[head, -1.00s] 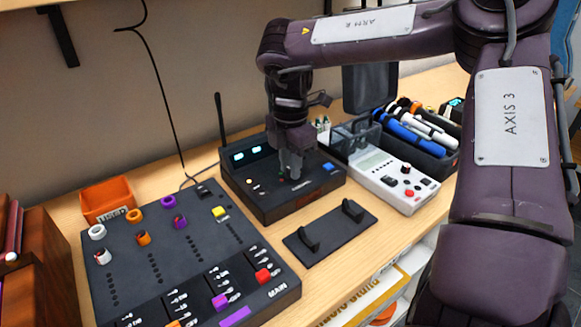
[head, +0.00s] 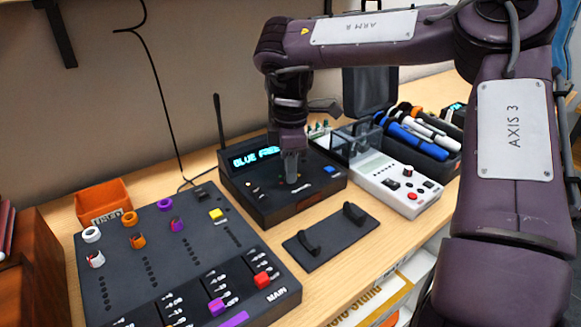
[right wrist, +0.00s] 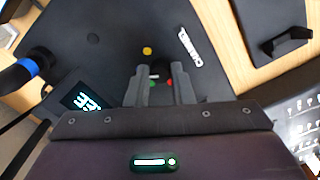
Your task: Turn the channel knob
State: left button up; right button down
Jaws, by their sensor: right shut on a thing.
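A black radio unit (head: 258,207) with an antenna and a lit cyan display (head: 255,155) stands against the back of the table; the display shows text starting "BLUE FRE". My right gripper (head: 291,181) points down onto its top panel. In the right wrist view the right gripper (right wrist: 160,82) is shut on a small dark knob (right wrist: 155,75) with a pale mark, mostly hidden between the fingers. A green and a red spot show beside the fingers, with a yellow button (right wrist: 147,51) farther off. My left gripper is not in view.
A mixer panel (head: 180,245) with coloured knobs lies at left, an orange bin (head: 103,197) behind it. A black stand (head: 325,237) is in front of the radio.

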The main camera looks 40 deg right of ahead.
jog(key=shift+r, duration=0.1)
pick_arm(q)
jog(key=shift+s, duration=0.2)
pick_arm(e)
jog(key=c, duration=1.3)
grip_release()
jog(key=shift+o, duration=0.2)
notch_tip(320, 180, up, 7)
jog(key=shift+f+p, duration=0.1)
jog(key=shift+p, duration=0.25)
jog(key=shift+r, duration=0.45)
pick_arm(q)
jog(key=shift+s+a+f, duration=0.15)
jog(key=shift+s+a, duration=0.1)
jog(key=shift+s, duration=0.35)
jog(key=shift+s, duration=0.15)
